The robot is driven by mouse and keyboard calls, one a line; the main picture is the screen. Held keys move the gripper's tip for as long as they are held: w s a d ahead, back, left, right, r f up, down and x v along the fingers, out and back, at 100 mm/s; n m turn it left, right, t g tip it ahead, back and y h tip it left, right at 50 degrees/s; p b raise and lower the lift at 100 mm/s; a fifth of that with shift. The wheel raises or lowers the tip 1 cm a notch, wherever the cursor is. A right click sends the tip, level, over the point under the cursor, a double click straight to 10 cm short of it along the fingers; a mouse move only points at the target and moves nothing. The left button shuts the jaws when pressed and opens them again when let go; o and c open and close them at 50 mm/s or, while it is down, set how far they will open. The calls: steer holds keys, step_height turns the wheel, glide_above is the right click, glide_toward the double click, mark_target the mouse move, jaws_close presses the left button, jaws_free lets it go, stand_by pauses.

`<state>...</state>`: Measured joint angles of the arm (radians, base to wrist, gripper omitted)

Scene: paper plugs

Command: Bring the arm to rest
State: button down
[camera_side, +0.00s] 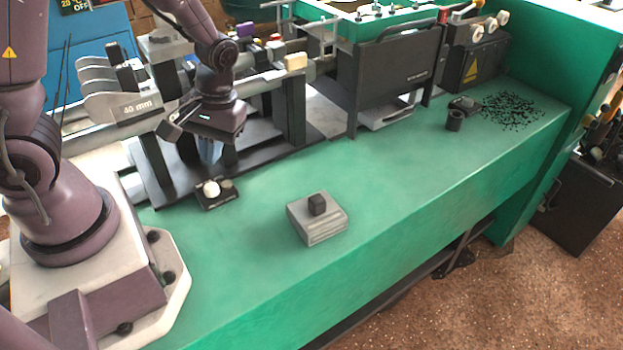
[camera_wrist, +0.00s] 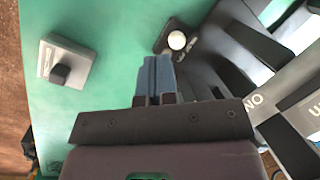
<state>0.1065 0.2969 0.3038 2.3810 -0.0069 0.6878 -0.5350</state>
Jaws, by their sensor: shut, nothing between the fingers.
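My gripper (camera_side: 210,150) hangs from my arm over the left part of the green bench, in front of the dark frame of the machine. In the wrist view its blue-grey fingers (camera_wrist: 155,75) lie side by side, closed with nothing between them. The fingertips are above a small black holder (camera_side: 217,197) with a white round knob, which also shows in the wrist view (camera_wrist: 168,36). I cannot tell the exact height of the fingertips above the bench.
A grey block with a black knob (camera_side: 316,219) sits on the green bench (camera_side: 400,170). A black cup (camera_side: 454,120) and scattered black bits (camera_side: 513,108) lie at the far right. The machine's metal rails (camera_side: 265,80) stand close behind my gripper. The bench middle is clear.

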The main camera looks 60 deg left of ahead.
steer(key=s+d+r+m+t, duration=0.1)
steer(key=r+m+t, duration=0.3)
steer(key=r, duration=0.6)
steer(key=s+d+r+m+t, duration=0.2)
steer(key=d+r+m+t, duration=0.2)
steer(key=r, duration=0.6)
steer(key=shift+s+d, duration=0.2)
steer(key=shift+d, duration=0.05)
